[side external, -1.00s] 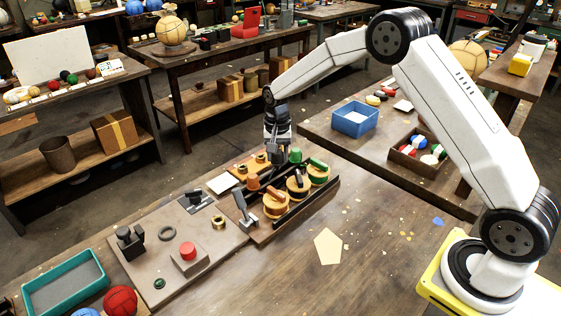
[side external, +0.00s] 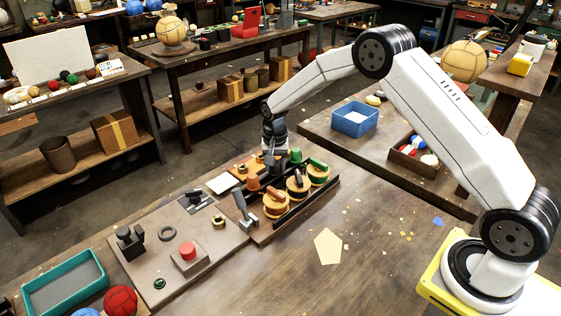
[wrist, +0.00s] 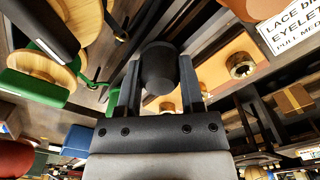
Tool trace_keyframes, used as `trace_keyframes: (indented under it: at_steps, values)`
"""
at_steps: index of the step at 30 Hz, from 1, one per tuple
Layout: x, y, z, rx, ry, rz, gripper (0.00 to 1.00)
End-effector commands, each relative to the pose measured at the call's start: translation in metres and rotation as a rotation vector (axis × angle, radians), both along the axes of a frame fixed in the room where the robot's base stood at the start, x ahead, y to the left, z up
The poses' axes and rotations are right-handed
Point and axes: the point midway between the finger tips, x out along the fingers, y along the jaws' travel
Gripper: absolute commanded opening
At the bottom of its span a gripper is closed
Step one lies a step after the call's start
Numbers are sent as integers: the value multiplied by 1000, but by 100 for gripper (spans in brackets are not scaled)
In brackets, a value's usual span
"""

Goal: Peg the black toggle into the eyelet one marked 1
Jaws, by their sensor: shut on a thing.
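My gripper (wrist: 158,92) is shut on the black toggle (wrist: 158,68), whose rounded dark end shows between the two fingers in the wrist view. In the side view my gripper (side external: 271,150) hangs over the far end of the tan strip (side external: 236,169), and the toggle is hard to make out there. Brass eyelets sit in the tan strip: one (wrist: 240,65) is to the right of the toggle in the wrist view, and another (wrist: 168,106) shows partly behind the gripper. I cannot read a number 1 on either.
Wooden spools (side external: 298,184) with coloured pegs stand in a dark rack just in front of the gripper. A printed card (wrist: 282,32) lies beside the strip.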

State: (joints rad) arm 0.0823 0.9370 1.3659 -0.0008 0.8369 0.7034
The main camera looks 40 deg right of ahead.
Motion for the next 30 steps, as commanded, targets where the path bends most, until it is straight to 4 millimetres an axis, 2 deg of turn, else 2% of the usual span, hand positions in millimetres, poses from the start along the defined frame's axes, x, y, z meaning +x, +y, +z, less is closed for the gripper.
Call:
trace_keyframes:
  at_steps: [1,2,3,5,19,23,30]
  values:
    - [0,0,-1,0,0,0,0]
    - [0,0,-1,0,0,0,55]
    - [0,0,-1,0,0,0,68]
    - [0,0,-1,0,0,0,84]
    - [0,0,5,0,-1,0,84]
    - [0,0,16,0,0,0,84]
    - [0,1,47,1,-1,0,84]
